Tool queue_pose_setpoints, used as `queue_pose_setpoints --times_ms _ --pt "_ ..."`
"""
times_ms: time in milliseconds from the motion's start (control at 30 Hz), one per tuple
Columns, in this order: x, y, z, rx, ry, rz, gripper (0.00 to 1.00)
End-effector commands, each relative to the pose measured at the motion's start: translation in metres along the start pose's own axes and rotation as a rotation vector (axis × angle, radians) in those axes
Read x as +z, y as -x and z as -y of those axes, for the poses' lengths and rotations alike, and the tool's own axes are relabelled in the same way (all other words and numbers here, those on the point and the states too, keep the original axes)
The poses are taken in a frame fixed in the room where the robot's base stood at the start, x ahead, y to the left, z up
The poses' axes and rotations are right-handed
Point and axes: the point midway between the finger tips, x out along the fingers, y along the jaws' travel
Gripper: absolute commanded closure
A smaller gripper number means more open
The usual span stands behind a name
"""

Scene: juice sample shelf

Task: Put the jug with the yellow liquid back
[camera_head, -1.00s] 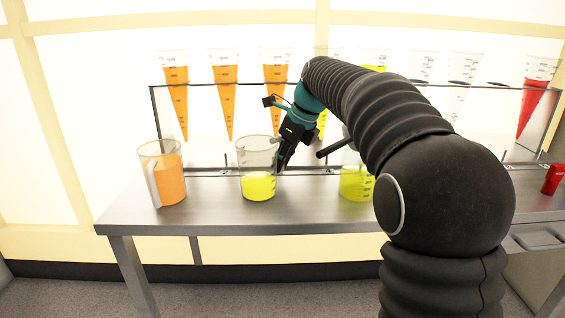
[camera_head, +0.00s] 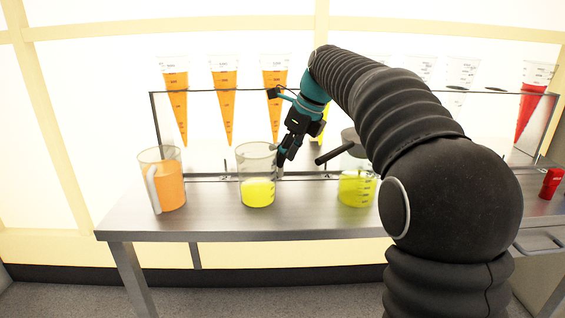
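A clear jug with yellow liquid (camera_head: 257,193) stands upright on the steel table, near the middle. A second jug with yellow-green liquid (camera_head: 356,189) stands to its right, partly hidden by my arm, with a dark grey piece at its rim. My gripper (camera_head: 281,160) points down at the right rim of the middle jug. The fingertips are small and dark against the jug. I cannot tell whether they touch it or how far apart they are. The middle jug's handle is not clearly visible.
A jug of orange liquid (camera_head: 163,182) stands at the left of the table (camera_head: 225,224). A clear rack (camera_head: 205,160) behind holds several cones, orange, yellow, empty and red. A small red object (camera_head: 551,183) is at the right. The table's front strip is clear.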

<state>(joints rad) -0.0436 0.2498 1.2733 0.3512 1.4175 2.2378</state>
Motion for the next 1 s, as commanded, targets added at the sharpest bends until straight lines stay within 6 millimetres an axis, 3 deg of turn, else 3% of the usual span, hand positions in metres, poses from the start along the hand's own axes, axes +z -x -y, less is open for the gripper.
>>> queue_pose_setpoints --times_ms 33,200,400,1000 --pt "0.001 0.015 0.001 -0.003 0.0 0.002 0.6" --pt "0.001 0.048 0.001 -0.002 0.0 0.002 0.6" --pt "0.001 0.074 0.0 0.0 -0.001 0.001 0.6" --pt "0.0 0.083 0.0 0.0 0.0 0.0 0.6"
